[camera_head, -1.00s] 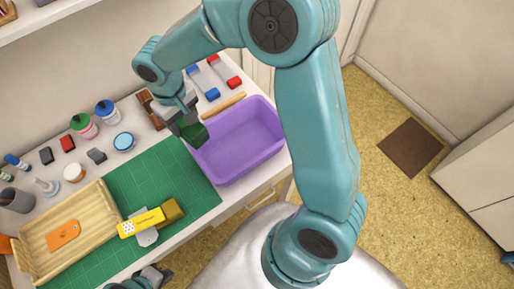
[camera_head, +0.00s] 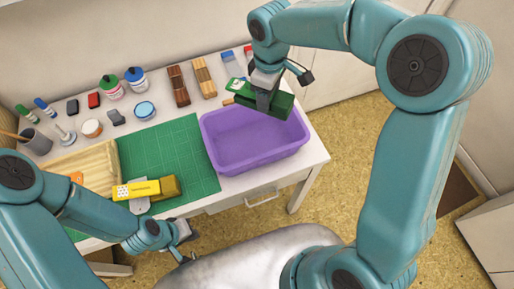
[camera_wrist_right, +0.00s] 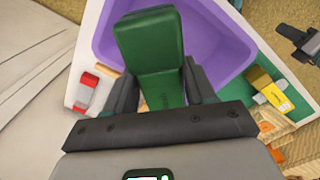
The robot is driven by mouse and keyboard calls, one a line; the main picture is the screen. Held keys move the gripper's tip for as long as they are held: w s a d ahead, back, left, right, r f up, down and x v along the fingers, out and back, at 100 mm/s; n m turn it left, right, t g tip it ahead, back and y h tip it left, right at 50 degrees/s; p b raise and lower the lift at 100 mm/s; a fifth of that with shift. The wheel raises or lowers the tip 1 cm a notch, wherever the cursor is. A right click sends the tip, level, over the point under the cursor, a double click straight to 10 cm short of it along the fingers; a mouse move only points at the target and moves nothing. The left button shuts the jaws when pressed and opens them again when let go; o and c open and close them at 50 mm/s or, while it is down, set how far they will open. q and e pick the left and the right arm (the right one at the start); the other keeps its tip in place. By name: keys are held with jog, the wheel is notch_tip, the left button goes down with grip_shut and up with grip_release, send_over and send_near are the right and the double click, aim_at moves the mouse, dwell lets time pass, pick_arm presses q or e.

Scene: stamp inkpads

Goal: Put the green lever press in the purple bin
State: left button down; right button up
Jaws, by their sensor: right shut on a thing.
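The green lever press (camera_head: 281,105) is held by my right gripper (camera_head: 264,98) above the back of the purple bin (camera_head: 250,145). In the right wrist view, the press (camera_wrist_right: 150,45) lies between the two dark fingers of the right gripper (camera_wrist_right: 163,88), which is shut on it. The bin (camera_wrist_right: 215,42) shows behind and below the press there, and its visible floor is empty. My left gripper (camera_head: 183,240) is low in front of the table edge, away from the bin, with its fingers apart and nothing between them.
A green cutting mat (camera_head: 190,150) lies left of the bin, with a yellow stapler-like tool (camera_head: 135,190) on its front part. A wooden tray (camera_head: 95,160) is further left. Ink bottles, pads and wooden blocks (camera_head: 178,85) line the back. The bin is close to the table's right edge.

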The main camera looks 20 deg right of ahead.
jog(key=n+b, duration=0.1)
jog(key=n, duration=0.1)
jog(key=n+b, duration=0.1)
jog(key=n, duration=0.2)
jog(key=w+n+b, duration=0.1)
jog(key=n, duration=0.2)
jog(key=shift+w+a, duration=0.1)
jog(key=shift+a, duration=0.2)
jog(key=n, duration=0.2)
jog(key=n+b, duration=0.1)
jog(key=shift+a+r+n, duration=0.3)
jog(key=shift+a+r, duration=0.05)
jog(key=shift+r, duration=0.05)
jog(key=shift+w+a+r+n, duration=0.1)
jog(key=shift+w+n, duration=0.05)
jog(key=shift+n, duration=0.75)
jog(key=shift+f+b, duration=0.3)
notch_tip(320, 180, down, 14)
jog(key=b, duration=0.1)
send_over(260, 140)
jog(key=shift+f, duration=2.65)
pick_arm(q)
notch_tip(260, 140, down, 7)
jog(key=shift+w+d, duration=0.15)
jog(key=shift+d, duration=0.05)
jog(key=shift+f, duration=0.15)
